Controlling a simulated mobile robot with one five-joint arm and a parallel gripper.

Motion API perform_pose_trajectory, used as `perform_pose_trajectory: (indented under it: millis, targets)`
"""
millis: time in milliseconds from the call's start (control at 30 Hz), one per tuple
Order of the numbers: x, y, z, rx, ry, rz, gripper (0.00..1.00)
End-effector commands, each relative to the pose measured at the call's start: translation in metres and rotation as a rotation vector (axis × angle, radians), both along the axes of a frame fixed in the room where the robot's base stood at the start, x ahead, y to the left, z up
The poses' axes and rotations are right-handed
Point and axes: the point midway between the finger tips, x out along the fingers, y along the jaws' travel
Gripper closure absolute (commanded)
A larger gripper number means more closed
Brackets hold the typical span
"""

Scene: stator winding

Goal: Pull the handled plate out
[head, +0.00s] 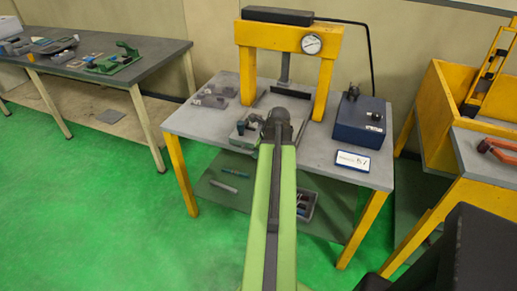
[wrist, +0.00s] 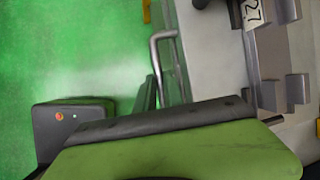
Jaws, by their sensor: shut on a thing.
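My gripper (head: 278,122) is at the far end of my green arm, over the front middle of the grey work table (head: 190,122), in front of the yellow press. In the wrist view a bent metal bar handle (wrist: 156,50) shows against the green floor, beside a pale grey surface. My gripper is shut on the handled plate. The grip itself is mostly hidden by the green and black parts in front. In the head view my arm covers the handle, and I cannot make out the plate's outline.
The yellow press (head: 245,58) with a round gauge (head: 311,44) straddles the table. A grey-green fixture (head: 243,133) is left of my gripper. A blue box (head: 360,120) and a sign (head: 353,160) are right. A lower shelf holds a bin (head: 306,204). Green floor lies open at left.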

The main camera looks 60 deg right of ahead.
Motion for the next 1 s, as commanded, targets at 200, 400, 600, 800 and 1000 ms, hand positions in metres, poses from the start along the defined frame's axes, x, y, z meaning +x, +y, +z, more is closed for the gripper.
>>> perform_pose_trajectory:
  millis: [200, 400, 600, 800, 1000]
  targets:
    - [-0.005, -0.001, -0.001, -0.002, 0.01, -0.004, 1.0]
    - [-0.005, -0.001, -0.001, -0.002, 0.009, -0.004, 0.81]
    - [-0.004, -0.001, -0.001, -0.002, 0.006, -0.003, 0.66]
    - [-0.003, 0.0, 0.0, -0.002, 0.005, -0.004, 0.66]
    - [-0.012, 0.002, 0.028, -0.002, 0.004, -0.004, 0.66]
